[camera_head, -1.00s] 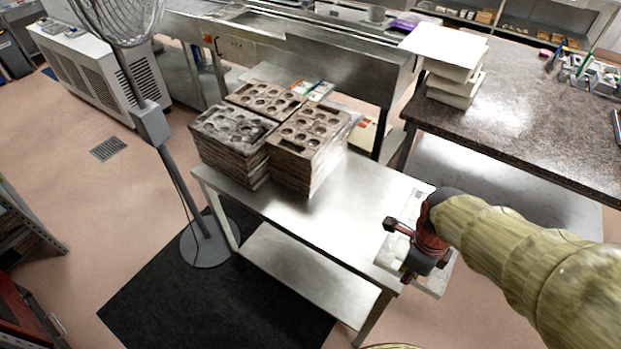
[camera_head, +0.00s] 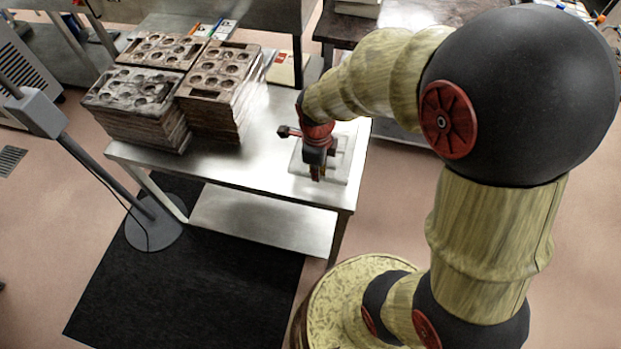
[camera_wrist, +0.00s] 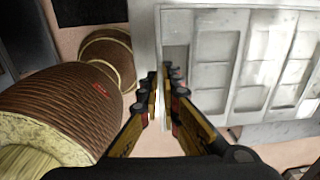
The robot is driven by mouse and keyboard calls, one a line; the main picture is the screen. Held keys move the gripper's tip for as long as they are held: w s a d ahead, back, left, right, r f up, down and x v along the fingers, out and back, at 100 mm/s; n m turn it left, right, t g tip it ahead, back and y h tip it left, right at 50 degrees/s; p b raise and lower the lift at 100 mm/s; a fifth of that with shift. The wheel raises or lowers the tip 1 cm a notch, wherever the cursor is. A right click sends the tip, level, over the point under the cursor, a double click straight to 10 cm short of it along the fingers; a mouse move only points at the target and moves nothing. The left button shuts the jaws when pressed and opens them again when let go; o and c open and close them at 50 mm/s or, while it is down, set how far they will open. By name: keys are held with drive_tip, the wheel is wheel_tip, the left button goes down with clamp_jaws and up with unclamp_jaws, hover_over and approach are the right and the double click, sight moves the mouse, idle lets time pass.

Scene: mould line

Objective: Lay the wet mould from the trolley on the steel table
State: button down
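The wet mould is a pale, whitish slab (camera_head: 341,166) with rectangular hollows, at the right end of the steel table (camera_head: 232,164). In the wrist view the mould (camera_wrist: 270,62) fills the right side. My gripper (camera_head: 317,172) is above its near-left edge, fingers pointing down. In the wrist view my gripper (camera_wrist: 163,92) has its fingers on either side of the mould's thin rim, closed on it. The mould looks roughly level with the tabletop; I cannot tell whether it touches the table. The arm hides part of its far side. The trolley is not identifiable.
Stacks of brown moulds (camera_head: 215,95) fill the table's left and back. Bare steel lies between them and the wet mould. A grey fan stand (camera_head: 150,225) and a black mat (camera_head: 190,265) are at the left. A dark stone-topped counter (camera_head: 345,28) stands behind.

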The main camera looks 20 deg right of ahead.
sight(311, 184)
drive_tip(key=shift+w+a+f, duration=0.2)
drive_tip(key=shift+w+f, duration=0.3)
drive_tip(key=shift+f, duration=0.15)
drive_tip(key=shift+w+a+f, duration=0.2)
drive_tip(key=shift+w+f, duration=0.25)
drive_tip(key=shift+f, duration=0.15)
drive_tip(key=shift+w+f+b, duration=0.1)
drive_tip(key=shift+f+b, duration=0.65)
drive_tip(key=shift+f, duration=0.9)
drive_tip(key=c, duration=2.5)
unclamp_jaws()
drive_tip(key=shift+f, duration=0.15)
drive_tip(key=o, duration=0.5)
drive_tip(key=shift+c, duration=0.2)
